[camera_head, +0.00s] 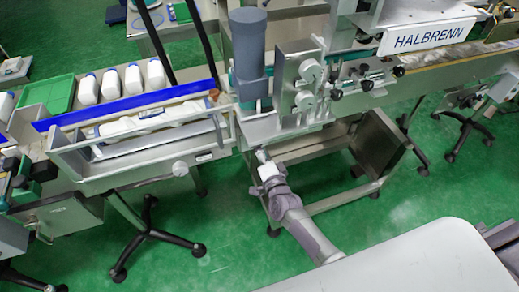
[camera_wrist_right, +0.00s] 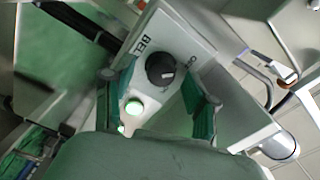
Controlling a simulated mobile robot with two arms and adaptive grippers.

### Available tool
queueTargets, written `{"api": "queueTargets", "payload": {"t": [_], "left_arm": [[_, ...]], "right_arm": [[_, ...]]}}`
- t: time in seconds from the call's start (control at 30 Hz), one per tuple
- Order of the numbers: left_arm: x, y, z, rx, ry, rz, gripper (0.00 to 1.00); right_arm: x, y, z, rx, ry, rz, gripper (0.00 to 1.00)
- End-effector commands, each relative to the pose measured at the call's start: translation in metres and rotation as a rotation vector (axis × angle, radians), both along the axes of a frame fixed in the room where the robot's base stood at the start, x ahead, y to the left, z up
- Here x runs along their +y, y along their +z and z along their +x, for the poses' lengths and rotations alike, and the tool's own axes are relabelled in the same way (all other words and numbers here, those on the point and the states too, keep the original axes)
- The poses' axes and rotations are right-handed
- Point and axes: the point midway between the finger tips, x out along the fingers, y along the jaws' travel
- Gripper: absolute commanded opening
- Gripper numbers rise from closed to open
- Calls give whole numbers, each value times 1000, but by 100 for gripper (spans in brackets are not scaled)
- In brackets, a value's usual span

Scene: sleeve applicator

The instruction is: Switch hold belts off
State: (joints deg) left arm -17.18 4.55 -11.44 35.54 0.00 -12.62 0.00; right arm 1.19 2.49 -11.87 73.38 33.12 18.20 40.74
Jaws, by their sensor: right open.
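A black rotary knob (camera_wrist_right: 160,68) sits on a pale control panel (camera_wrist_right: 186,33) in the right wrist view. Lettering beginning "BEL" is beside it, and more lettering on its other side is cut off by my finger. The knob has a small light mark on its lower right; I cannot tell which setting it points to. My right gripper (camera_wrist_right: 155,76) is open, its green-padded fingers on either side of the knob, with no clear contact. In the head view my right gripper (camera_head: 262,156) is at the machine's front, below the grey column; the knob is hidden there. My left gripper is not in view.
A lit green-white button (camera_wrist_right: 134,107) is close below the knob. White bottles (camera_head: 133,78) stand behind a blue guide rail (camera_head: 130,106) at left. The HALBRENN machine (camera_head: 424,38) and conveyor (camera_head: 455,57) extend right. Open green floor (camera_head: 225,240) lies in front.

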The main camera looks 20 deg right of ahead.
Motion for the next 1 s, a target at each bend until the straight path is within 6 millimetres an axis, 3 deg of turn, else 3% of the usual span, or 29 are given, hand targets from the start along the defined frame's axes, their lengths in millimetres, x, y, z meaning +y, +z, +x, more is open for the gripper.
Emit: {"api": "queueTargets", "payload": {"t": [0.23, 0.7, 1.0], "left_arm": [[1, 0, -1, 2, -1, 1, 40], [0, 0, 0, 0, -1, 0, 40], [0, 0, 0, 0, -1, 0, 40]], "right_arm": [[-1, -1, -17, 2, -1, 1, 57], [-4, 0, -107, 1, 1, -1, 57], [-4, 0, -121, 0, 0, 0, 57]]}}
